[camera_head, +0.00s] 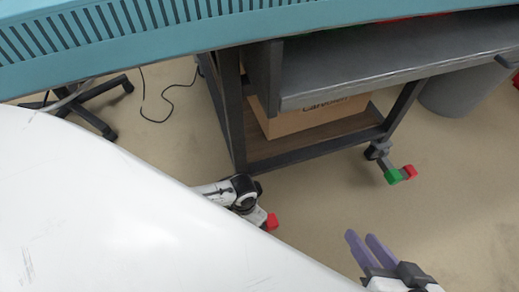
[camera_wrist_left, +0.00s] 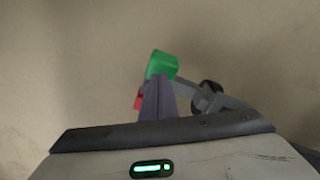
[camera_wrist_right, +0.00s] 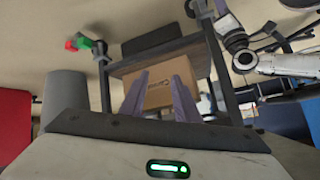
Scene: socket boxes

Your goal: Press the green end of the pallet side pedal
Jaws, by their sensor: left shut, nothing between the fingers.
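In the left wrist view a pedal has a green end (camera_wrist_left: 162,65) and a red end (camera_wrist_left: 139,98) on a grey arm by a caster. My left gripper (camera_wrist_left: 158,80) is shut and empty; its fingertips overlap the green end's lower edge there, but I cannot tell whether they touch. In the head view a red end (camera_head: 271,221) shows beside my left arm, whose fingers are hidden. Another pedal at the cart's right caster has a green end (camera_head: 393,176) and a red end (camera_head: 409,171). My right gripper (camera_head: 360,236) is open and empty, away from both pedals.
A dark metal cart (camera_head: 300,155) holds a cardboard box (camera_head: 318,115) on its lower shelf. A grey bin (camera_head: 455,92) stands at right and a black chair base (camera_head: 95,122) at left. The floor around my right gripper is clear.

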